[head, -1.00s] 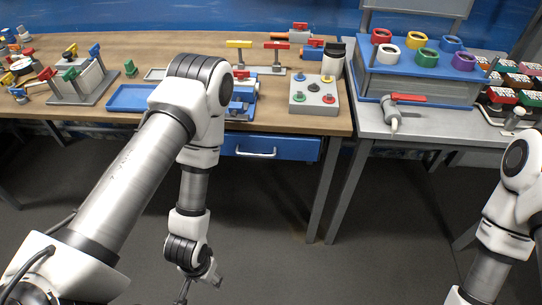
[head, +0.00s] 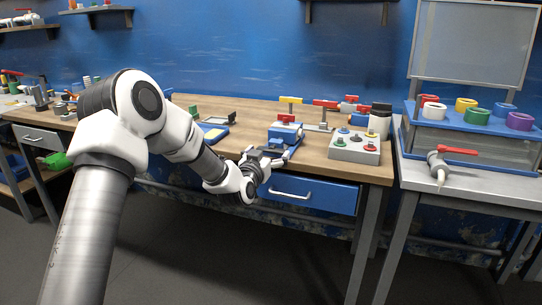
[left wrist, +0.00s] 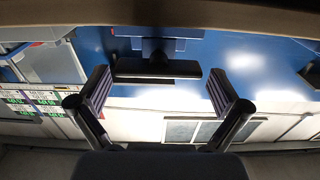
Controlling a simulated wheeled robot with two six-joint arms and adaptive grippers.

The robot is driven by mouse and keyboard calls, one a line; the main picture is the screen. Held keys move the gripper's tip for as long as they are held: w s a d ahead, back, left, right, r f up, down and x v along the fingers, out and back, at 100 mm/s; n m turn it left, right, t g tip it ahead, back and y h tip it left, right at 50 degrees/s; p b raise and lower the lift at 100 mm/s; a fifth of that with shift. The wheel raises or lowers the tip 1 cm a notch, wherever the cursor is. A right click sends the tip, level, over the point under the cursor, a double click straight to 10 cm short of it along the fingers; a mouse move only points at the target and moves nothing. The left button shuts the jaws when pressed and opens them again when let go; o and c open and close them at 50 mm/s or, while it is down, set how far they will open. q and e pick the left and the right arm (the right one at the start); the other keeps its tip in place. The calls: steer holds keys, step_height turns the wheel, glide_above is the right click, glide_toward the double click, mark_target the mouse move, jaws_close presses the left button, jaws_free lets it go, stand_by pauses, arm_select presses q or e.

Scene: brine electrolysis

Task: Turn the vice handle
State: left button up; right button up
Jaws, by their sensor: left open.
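The blue vice (head: 285,134) stands at the front edge of the wooden workbench, above a blue drawer. My left gripper (head: 268,156) is at this edge, just in front of the vice. In the left wrist view the open fingers of my left gripper (left wrist: 160,90) stand wide apart. A dark crossbar (left wrist: 158,68), which looks like the vice handle, lies between and just beyond them, with blue parts (left wrist: 160,42) behind it. I see no contact between fingers and bar. In the head view the gripper partly hides the handle. My right gripper is out of view.
A grey box with coloured knobs (head: 356,147) and a dark-capped container (head: 380,120) stand right of the vice. Red and yellow valve handles are behind it. The blue drawer (head: 308,194) has a protruding handle. A metal table (head: 408,172) stands at right.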

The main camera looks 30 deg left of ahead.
arm_select(q)
steer(key=shift+x, duration=1)
steer(key=c, duration=0.8)
steer(key=shift+m, duration=0.3)
steer(key=shift+d+r+m+p, duration=0.1)
steer(key=shift+r+m+p, duration=0.05)
steer(key=shift+m+p, duration=0.95)
steer(key=m+p, duration=0.4)
steer(key=m, duration=0.1)
steer(key=m+p, duration=0.4)
steer(key=m, duration=0.1)
steer(key=shift+m, duration=0.3)
steer(key=shift+m+p, duration=0.75)
steer(key=shift+m, duration=0.45)
steer(key=shift+f, duration=0.25)
